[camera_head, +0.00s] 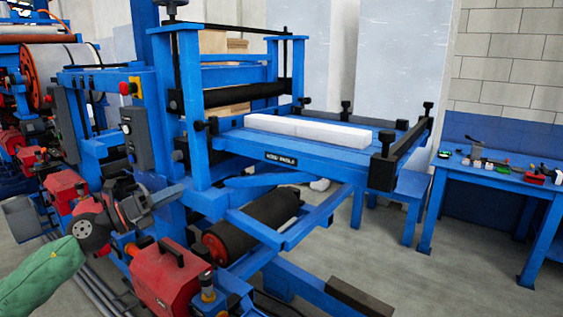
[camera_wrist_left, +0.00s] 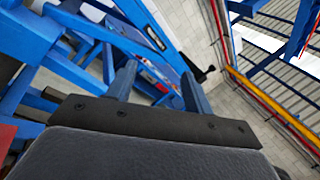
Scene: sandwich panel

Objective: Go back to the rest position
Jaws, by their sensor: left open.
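My left gripper (camera_head: 163,205) shows at the lower left of the head view, at the end of my green-sleeved arm. It is in front of the blue machine frame (camera_head: 190,130), above a red motor housing (camera_head: 168,272). In the left wrist view its two blue-grey fingers (camera_wrist_left: 160,88) stand apart with nothing between them. Whether the gripper touches the machine cannot be told. My right gripper is in neither view.
A dark roller (camera_head: 255,225) sits low beneath. A control box (camera_head: 137,138) is close behind my gripper. A blue workbench (camera_head: 490,172) with small items stands at right.

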